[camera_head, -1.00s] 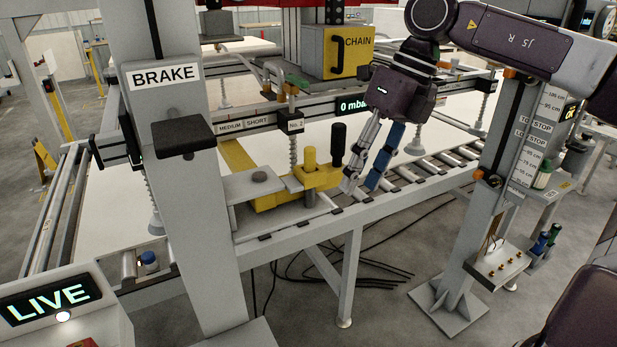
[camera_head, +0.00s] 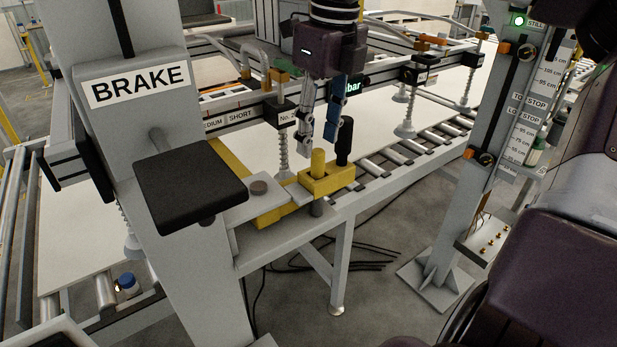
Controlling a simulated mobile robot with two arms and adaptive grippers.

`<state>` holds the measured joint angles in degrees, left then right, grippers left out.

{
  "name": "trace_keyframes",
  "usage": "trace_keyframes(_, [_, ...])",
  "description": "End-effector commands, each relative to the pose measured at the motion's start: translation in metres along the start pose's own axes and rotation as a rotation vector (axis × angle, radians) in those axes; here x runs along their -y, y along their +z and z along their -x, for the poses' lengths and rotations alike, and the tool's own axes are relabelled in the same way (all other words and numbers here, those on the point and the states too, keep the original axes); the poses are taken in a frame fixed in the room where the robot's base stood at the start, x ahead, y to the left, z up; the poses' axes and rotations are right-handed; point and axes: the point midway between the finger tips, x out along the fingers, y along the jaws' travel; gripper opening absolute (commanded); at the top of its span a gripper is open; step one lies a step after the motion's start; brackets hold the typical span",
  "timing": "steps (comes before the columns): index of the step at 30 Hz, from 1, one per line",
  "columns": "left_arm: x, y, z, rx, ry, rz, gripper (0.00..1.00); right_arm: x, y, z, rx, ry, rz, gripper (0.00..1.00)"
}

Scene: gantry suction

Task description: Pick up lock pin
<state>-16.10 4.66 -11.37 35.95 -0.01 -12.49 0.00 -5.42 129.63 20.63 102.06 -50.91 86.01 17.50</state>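My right gripper (camera_head: 323,143) hangs down, its grey finger and blue finger apart with nothing visible between them. A small shelf on the right post holds several brass pegs (camera_head: 491,243). My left gripper is not in view.
A grey post with a BRAKE sign (camera_head: 137,84) and black pad (camera_head: 190,186) stands at front left. A roller conveyor (camera_head: 391,157) runs behind the block. Suction cups (camera_head: 404,127) hang from the gantry. A scaled post (camera_head: 447,220) stands at right. Dark cables lie on the floor.

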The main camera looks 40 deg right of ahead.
Motion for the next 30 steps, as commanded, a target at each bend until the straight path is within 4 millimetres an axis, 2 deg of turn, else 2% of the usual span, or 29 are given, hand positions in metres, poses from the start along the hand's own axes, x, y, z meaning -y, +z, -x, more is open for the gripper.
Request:
trace_keyframes(6, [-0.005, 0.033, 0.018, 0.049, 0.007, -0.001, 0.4, 0.003, 0.002, -0.024, -0.004, 0.005, 0.001, 0.39])
trace_keyframes(10, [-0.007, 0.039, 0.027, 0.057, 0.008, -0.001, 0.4, 0.006, 0.004, -0.045, -0.004, 0.004, -0.001, 0.39])
trace_keyframes(15, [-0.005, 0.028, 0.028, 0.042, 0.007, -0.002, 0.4, 0.006, 0.004, -0.059, 0.0, 0.002, -0.001, 0.39])
trace_keyframes(21, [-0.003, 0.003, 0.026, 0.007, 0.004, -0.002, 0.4, 0.006, 0.005, -0.06, 0.001, 0.001, -0.002, 0.39])
trace_keyframes(30, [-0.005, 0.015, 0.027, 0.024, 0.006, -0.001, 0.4, 0.006, 0.005, -0.06, 0.001, 0.001, -0.002, 0.07])
